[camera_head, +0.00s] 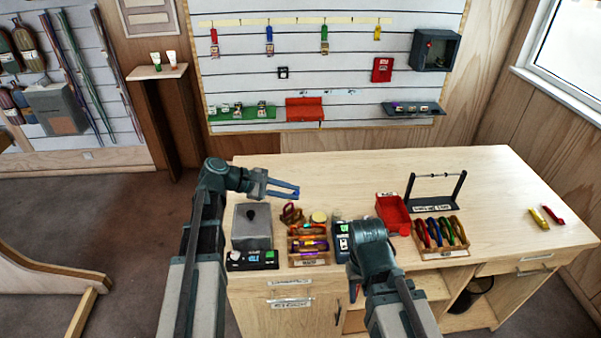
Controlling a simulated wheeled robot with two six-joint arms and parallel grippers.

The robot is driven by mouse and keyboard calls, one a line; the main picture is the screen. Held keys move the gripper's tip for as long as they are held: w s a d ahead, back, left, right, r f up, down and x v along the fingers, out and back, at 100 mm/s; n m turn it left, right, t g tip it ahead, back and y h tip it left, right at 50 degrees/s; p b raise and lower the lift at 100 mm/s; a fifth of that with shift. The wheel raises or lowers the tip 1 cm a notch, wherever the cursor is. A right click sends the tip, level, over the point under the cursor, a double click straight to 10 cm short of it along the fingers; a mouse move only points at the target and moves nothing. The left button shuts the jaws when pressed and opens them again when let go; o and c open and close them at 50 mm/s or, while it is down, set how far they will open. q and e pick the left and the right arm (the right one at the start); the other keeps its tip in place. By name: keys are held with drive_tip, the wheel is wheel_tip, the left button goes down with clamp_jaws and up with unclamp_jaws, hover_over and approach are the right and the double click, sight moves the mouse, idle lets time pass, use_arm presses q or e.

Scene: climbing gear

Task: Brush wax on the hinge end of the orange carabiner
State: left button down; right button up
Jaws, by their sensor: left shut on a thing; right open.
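My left gripper (285,190) is shut above the back left of the workbench, its blue-edged fingers pointing right. What it grips is too small to make out. My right gripper (353,276) is open at the bench's front edge; its wrist hides most of it. A wooden rack (309,262) holds several coloured pieces, with an orange one (303,228) near its back; I cannot tell whether that is the orange carabiner or which end is its hinge. A round pale tin (319,216) stands just behind the rack, perhaps the wax. I cannot pick out a brush.
A grey box (252,237) and a black device (252,260) stand left of the rack. A red tray (393,213), a black stand (435,206) and a rack of coloured gear (441,249) are to the right. The bench's back and right are mostly clear.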

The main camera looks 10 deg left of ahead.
use_arm(q)
drive_tip(key=shift+a+r+n, duration=0.25)
drive_tip(key=shift+a+n, duration=0.15)
drive_tip(key=shift+a, duration=0.05)
drive_tip(key=shift+f, duration=0.1)
wheel_tip(320, 180, down, 5)
drive_tip(key=b, duration=0.5)
